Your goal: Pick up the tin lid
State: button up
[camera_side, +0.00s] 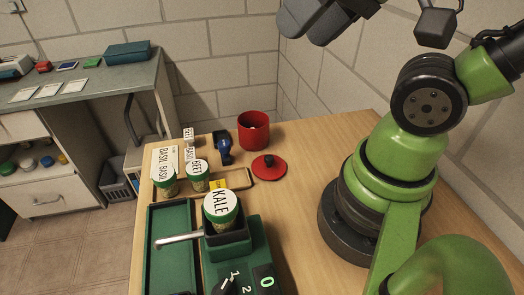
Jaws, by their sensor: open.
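The tin lid is a flat red disc (269,172) with a dark knob. It lies on the wooden bench, just in front of the red tin (254,136). The tin stands upright with its top uncovered. What look like the blunt grey fingers of my gripper (304,32) show at the top edge, high above the bench and well apart from the lid. The gripper is open, and nothing shows between the fingers. The rest of it is cut off by the frame.
A blue-and-black tool (222,146) stands left of the tin. Bench right of the lid is clear.

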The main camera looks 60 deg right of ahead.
jog(key=n+g+h, duration=0.2)
jog(key=n+g, duration=0.2)
jog(key=g, duration=0.3)
send_over(269, 157)
notch_tip(269, 157, down, 21)
jog(key=shift+s+a, duration=0.1)
jog(key=shift+a, duration=0.05)
jog(key=shift+f, duration=4.6)
jog(key=shift+c, duration=0.2)
grip_shut()
